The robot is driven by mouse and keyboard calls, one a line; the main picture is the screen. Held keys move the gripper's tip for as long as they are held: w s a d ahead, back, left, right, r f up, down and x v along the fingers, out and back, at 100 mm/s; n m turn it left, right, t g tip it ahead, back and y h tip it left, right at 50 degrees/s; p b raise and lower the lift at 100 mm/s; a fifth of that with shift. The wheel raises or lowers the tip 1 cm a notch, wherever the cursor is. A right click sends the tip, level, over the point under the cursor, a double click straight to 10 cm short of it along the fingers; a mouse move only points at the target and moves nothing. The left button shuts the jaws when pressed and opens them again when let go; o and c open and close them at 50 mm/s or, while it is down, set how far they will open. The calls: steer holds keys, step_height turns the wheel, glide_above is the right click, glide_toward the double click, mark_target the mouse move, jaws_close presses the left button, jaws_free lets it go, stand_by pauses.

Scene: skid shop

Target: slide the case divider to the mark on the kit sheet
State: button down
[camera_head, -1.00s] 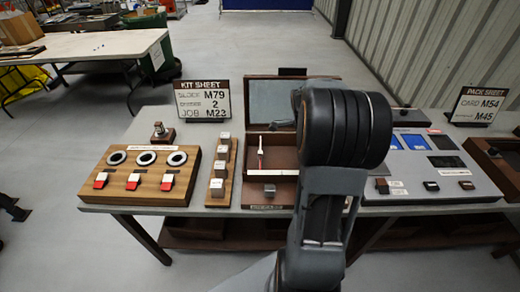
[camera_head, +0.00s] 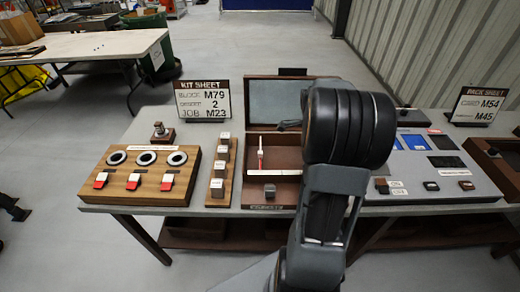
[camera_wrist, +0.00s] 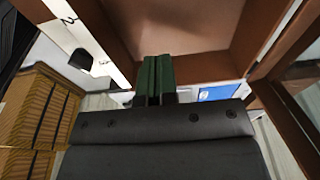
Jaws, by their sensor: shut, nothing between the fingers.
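The kit sheet (camera_head: 202,100) stands at the back of the bench and reads M79, 2 and M23, its middle line naming the small number 2. The brown case (camera_head: 285,190) lies open with its lid (camera_head: 290,104) raised. A thin red-and-white upright piece (camera_head: 261,153), possibly the divider, stands in its left part by a pale strip (camera_head: 274,172). My gripper (camera_head: 288,125) is above the case, partly hidden by my arm. In the wrist view its green fingers (camera_wrist: 155,78) are together and empty over the case's brown interior. A white strip (camera_wrist: 84,38) there shows a 2.
Left of the case are a row of labelled blocks (camera_head: 220,170) and a wooden board (camera_head: 140,175) with rings and red-white switches. A grey panel (camera_head: 440,165) and the pack sheet (camera_head: 478,105) are to the right. A grey knob (camera_head: 269,190) sits at the case front.

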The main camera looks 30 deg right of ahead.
steer(key=shift+s+d, duration=0.25)
steer(key=shift+d, duration=0.2)
steer(key=shift+d, duration=0.15)
steer(key=s+d, duration=0.1)
steer(key=d, duration=0.1)
steer(key=shift+s+d, duration=0.35)
stand_by(0.4)
steer(key=shift+w+a, duration=0.2)
steer(key=shift+a, duration=0.15)
steer(key=shift+r, duration=0.1)
step_height(320, 180, up, 8)
steer(key=p, duration=0.5)
steer(key=shift+p, duration=0.4)
stand_by(0.4)
